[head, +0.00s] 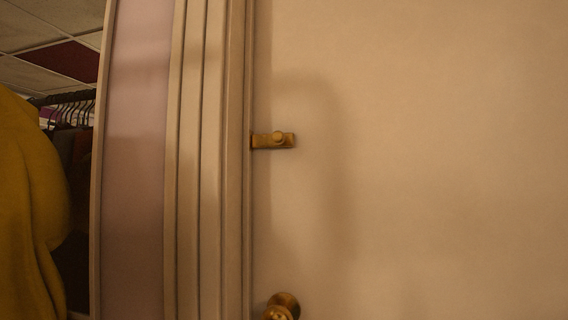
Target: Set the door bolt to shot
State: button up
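A small brass door bolt (273,140) is mounted on the left edge of a pale cream door (430,170), next to the frame. It lies horizontally, and its round knob (278,137) sits right of the middle of its plate. The plate's left end reaches the line where door and frame meet. I cannot tell whether the bolt's bar enters the frame. My gripper does not show in the head view.
A round brass doorknob (282,306) sticks out below the bolt, cut by the bottom edge. The moulded door frame (210,170) stands to the left. Beyond it are a clothes rail (60,97) with hangers and a large mustard-yellow shape (30,210). The door right of the bolt is bare.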

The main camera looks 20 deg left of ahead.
aim_at(278, 138)
jog(key=u, duration=1.85)
jog(key=k, duration=0.65)
jog(key=z, duration=1.1)
